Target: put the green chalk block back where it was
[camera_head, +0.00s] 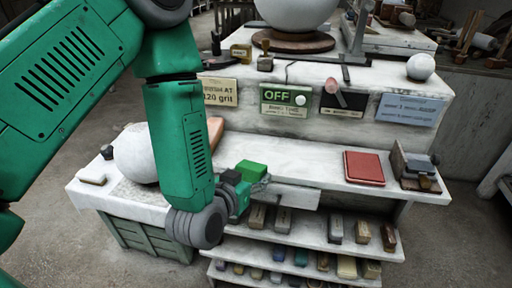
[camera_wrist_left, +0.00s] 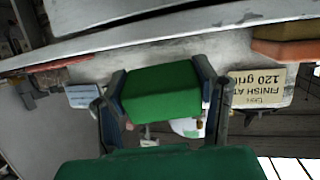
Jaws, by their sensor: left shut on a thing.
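The green chalk block (camera_head: 252,170) is held in my left gripper (camera_head: 246,184), above the left-middle part of the white work ledge (camera_head: 310,158). In the left wrist view the green block (camera_wrist_left: 162,92) sits between the two fingers of the left gripper (camera_wrist_left: 162,84), one finger on each side. I cannot tell from the pictures how far the block is from the ledge. My left arm hides part of the ledge and what lies behind it. My right gripper is in neither view.
A red pad (camera_head: 364,167) lies on the ledge, with a dark tool block (camera_head: 414,165) at its right end. A large white sphere (camera_head: 135,154) stands at left. Shelves below hold several small blocks. The ledge's middle is clear.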

